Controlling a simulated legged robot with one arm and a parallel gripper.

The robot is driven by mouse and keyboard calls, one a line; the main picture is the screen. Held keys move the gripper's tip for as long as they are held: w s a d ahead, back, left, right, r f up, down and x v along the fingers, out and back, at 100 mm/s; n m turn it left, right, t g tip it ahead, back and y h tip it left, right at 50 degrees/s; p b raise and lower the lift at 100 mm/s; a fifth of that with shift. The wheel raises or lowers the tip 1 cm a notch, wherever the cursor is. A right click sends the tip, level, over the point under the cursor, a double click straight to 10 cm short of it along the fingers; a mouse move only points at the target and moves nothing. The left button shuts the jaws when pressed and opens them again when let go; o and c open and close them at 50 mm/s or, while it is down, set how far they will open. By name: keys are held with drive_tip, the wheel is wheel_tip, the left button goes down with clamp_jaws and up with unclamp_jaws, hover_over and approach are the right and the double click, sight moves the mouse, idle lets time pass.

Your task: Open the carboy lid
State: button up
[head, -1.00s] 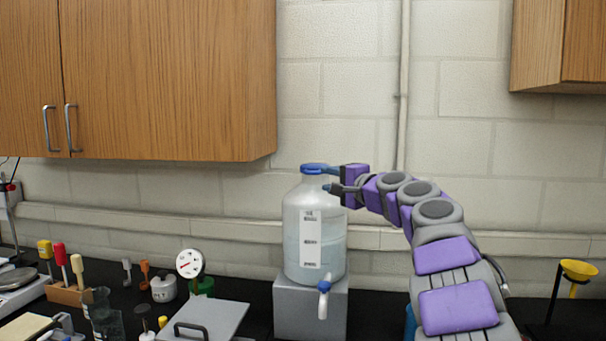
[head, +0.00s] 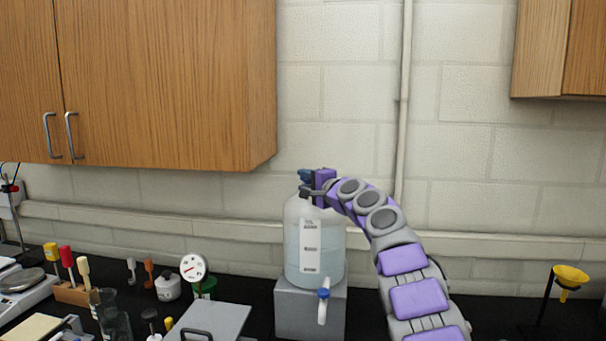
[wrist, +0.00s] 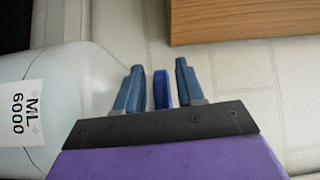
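The carboy (head: 296,245) is a translucent white bottle with a label and a spigot, upright on a grey block. It also shows in the wrist view (wrist: 80,75), lying sideways in the picture at the left. Its blue lid (wrist: 162,90) shows edge-on between the two fingers of my gripper (wrist: 160,88), with narrow gaps on both sides. My gripper is open around the lid, one finger on the bottle side and one beyond it. In the head view my gripper (head: 305,183) covers the carboy's top, and the lid is mostly hidden there.
The grey block (head: 310,315) stands on the black bench. A wooden cabinet (head: 165,90) hangs above at the left, another (head: 560,45) at the upper right. A dial gauge (head: 193,267), glassware and tools crowd the bench at left. A yellow funnel (head: 571,276) stands at right.

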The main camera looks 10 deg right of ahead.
drive_tip(key=shift+w+a+f+p, duration=0.1)
drive_tip(key=shift+w+a+p, duration=0.25)
drive_tip(key=shift+w, duration=0.3)
drive_tip(key=shift+c, duration=0.3)
clamp_jaws()
